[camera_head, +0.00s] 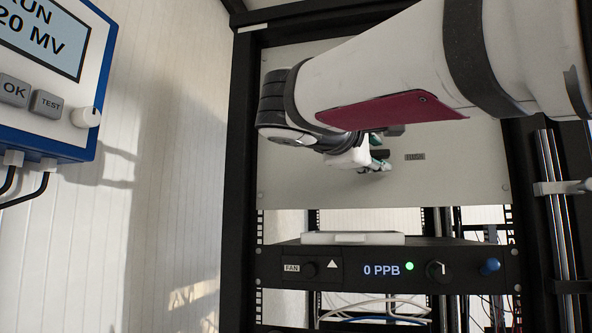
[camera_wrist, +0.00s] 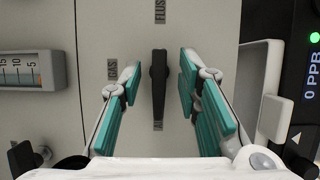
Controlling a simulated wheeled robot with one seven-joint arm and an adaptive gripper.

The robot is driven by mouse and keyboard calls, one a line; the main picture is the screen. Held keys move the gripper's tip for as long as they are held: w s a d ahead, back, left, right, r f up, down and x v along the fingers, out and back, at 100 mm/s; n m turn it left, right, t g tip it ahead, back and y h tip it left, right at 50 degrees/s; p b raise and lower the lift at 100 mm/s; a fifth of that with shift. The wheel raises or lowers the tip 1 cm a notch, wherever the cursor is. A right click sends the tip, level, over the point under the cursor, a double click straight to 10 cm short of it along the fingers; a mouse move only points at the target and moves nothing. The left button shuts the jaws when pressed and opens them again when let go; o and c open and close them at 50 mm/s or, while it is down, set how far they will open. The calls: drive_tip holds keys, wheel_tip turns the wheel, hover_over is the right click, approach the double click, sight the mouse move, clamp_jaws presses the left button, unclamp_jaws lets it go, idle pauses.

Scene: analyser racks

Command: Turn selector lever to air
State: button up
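The selector lever (camera_wrist: 158,85) is a black bar on the pale grey panel (camera_head: 300,180). In the wrist view it lies along the line between the FLUSH label (camera_wrist: 159,11) above and a partly hidden label (camera_wrist: 158,126) at its lower end. The GAS label (camera_wrist: 113,70) is to its left. My gripper (camera_wrist: 160,76) is open with its teal-padded fingers on either side of the lever, a visible gap on each side. In the head view my gripper (camera_head: 376,158) is at the panel, left of the FLUSH label (camera_head: 415,157), and the arm hides much around it.
Below the panel is an analyser unit (camera_head: 340,269) reading 0 PPB, with a white piece (camera_head: 352,239) on top. A scale gauge (camera_wrist: 30,75) and a black knob (camera_wrist: 22,157) are left in the wrist view. A blue-edged display box (camera_head: 45,75) is at upper left.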

drive_tip(key=v, duration=1.1)
drive_tip(key=shift+s, duration=0.1)
drive_tip(key=s+d+f+m+g+y, duration=0.15)
drive_tip(key=d+f, duration=0.25)
drive_tip(key=f, duration=0.5)
drive_tip(key=s+d+f+m+g+y, duration=0.1)
drive_tip(key=s+d+f+g+y, duration=0.15)
drive_tip(key=f, duration=0.65)
drive_tip(key=s+d+f+m+g+y, duration=0.1)
drive_tip(key=s+d+f+g, duration=0.2)
drive_tip(key=f, duration=0.5)
drive_tip(key=s+f+m+y, duration=0.3)
drive_tip(key=s+f, duration=0.1)
drive_tip(key=f, duration=0.4)
drive_tip(key=s+f+m+g+y, duration=0.1)
drive_tip(key=s+f+m+y, duration=0.2)
drive_tip(key=f, duration=0.6)
drive_tip(key=s, duration=0.2)
drive_tip(key=shift+s+a+f+g+y, duration=0.25)
drive_tip(key=shift+s+f+g+y, duration=0.05)
drive_tip(key=shift+f+y, duration=0.1)
drive_tip(key=shift+d+r+m, duration=0.1)
drive_tip(key=shift+m, duration=0.15)
